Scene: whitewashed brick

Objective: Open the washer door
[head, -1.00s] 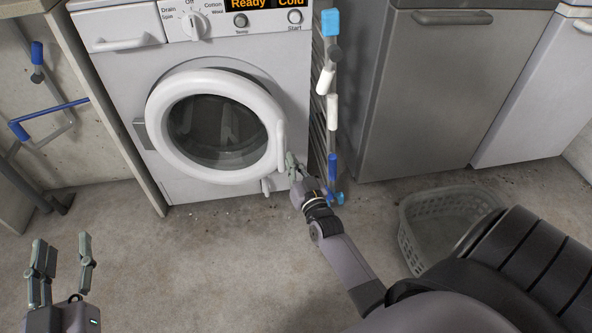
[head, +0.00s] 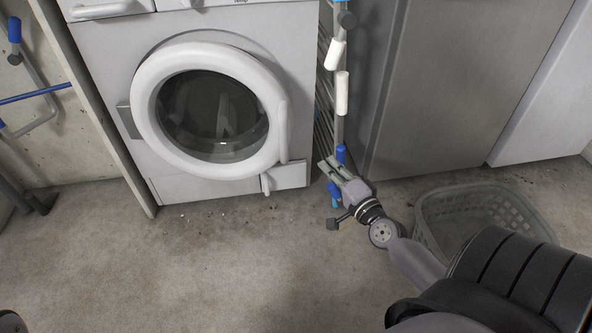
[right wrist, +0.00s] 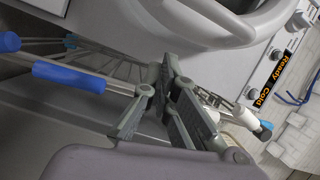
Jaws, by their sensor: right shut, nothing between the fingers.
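The white washer (head: 100,55) stands at the upper left. Its round door (head: 145,105) has a dark glass window (head: 215,110) and a hinge block (head: 127,120) on the left. The door handle (head: 283,130) is on the right side of the ring. The door looks shut or nearly so; I cannot make out a clear gap. My right gripper (head: 330,170) is shut and empty, to the right of and below the handle, apart from it. In the right wrist view its fingers (right wrist: 168,90) have the door ring (right wrist: 185,22) beyond them. My left gripper is out of view.
A folded drying rack with white and blue parts (head: 342,93) stands right of the washer, close behind my right gripper. A grey cabinet (head: 460,80) is further right. A grey laundry basket (head: 430,225) sits on the floor at right. The floor (head: 200,260) before the washer is clear.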

